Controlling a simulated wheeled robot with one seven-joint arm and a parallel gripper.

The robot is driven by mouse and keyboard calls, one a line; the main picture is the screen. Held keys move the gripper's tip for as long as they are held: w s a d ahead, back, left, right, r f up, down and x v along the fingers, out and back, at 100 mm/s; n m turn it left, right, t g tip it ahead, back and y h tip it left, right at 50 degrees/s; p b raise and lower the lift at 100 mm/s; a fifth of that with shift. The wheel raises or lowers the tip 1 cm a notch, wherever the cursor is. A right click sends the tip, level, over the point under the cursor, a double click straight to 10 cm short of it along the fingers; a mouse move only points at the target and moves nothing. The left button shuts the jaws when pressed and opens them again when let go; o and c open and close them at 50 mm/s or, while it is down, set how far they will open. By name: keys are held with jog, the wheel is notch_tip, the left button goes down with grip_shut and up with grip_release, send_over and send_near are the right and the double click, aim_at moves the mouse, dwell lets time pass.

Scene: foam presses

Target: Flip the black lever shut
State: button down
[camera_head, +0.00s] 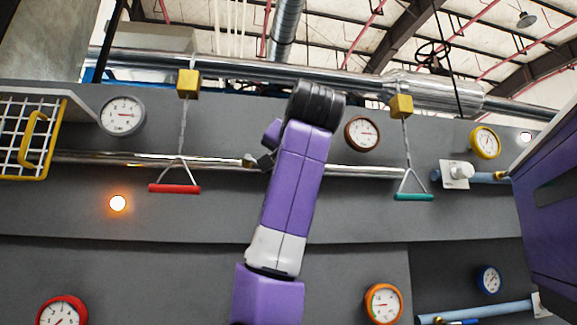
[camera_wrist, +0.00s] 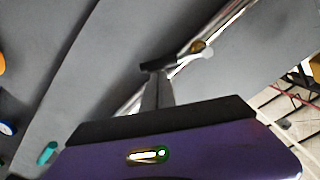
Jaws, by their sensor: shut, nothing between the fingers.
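A brass valve fitting (camera_head: 248,160) sits on the shiny horizontal pipe just left of my arm. In the wrist view the brass fitting (camera_wrist: 198,46) shows with a small pale grey piece beside it; I cannot tell whether this is part of the lever. My gripper (camera_wrist: 155,68) is shut and empty, with its dark fingertips close to the pipe and short of the brass fitting in the picture. In the head view my gripper (camera_head: 265,161) is small and partly hidden by my arm, near the fitting.
A red pull handle (camera_head: 174,188) and a teal one (camera_head: 399,197) hang either side of my arm. A wire basket (camera_head: 30,135) is at far left.

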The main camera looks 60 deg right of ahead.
jog(key=w+a+f+m, duration=0.3)
jog(key=w+f+m, duration=0.1)
jog(key=m, duration=0.4)
jog(key=shift+a+f+m, duration=0.25)
jog(key=shift+f+m, duration=0.15)
jog(key=shift+f, duration=0.35)
jog(key=shift+w+a+f+t, duration=0.1)
jog(key=shift+w+t, duration=0.15)
jog(key=shift+t, duration=0.05)
